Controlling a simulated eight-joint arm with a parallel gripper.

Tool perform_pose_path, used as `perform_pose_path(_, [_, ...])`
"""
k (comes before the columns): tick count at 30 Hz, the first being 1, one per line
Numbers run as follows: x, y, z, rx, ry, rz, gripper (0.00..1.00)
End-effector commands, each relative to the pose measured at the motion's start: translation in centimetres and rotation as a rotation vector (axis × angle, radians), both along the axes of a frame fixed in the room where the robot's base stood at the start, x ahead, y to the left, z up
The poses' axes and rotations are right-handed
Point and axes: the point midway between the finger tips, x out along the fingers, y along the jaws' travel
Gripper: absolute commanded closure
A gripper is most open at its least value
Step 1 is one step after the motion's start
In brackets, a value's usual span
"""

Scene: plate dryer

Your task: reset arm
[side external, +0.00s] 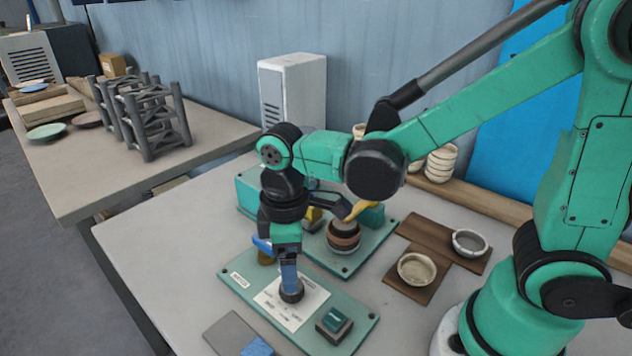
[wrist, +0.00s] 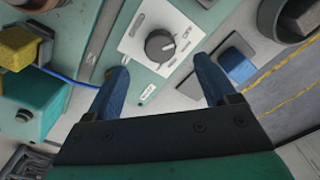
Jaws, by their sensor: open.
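My gripper (side external: 277,262) points down over the green control panel (side external: 237,284), and its blue fingers look close to the dark round knob (side external: 291,291). In the wrist view, my gripper (wrist: 163,82) is open, with its two blue fingers spread apart and nothing between them. The knob (wrist: 160,46) shows just beyond the fingertips on a white label plate (wrist: 138,46). The side view does not make clear whether a finger touches the knob.
A teal button box (side external: 333,322) sits at the panel's near end. Brown bowls (side external: 343,236) stand behind on a second green base. Two pale round dishes (side external: 416,269) lie on brown boards to the right. A grey rack (side external: 145,115) stands on the far table.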

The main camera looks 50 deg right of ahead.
Motion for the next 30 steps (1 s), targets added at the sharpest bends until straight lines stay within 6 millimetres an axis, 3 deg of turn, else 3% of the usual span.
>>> perform_pose_path(13, [0.0,-0.8,0.9,0.016,-0.049,-0.068,0.22])
perform_pose_path(22, [-0.2,-5.5,4.8,0.137,-0.363,-0.494,0.22])
perform_pose_path(30, [-0.8,-8.2,6.3,0.235,-0.562,-0.748,0.22])
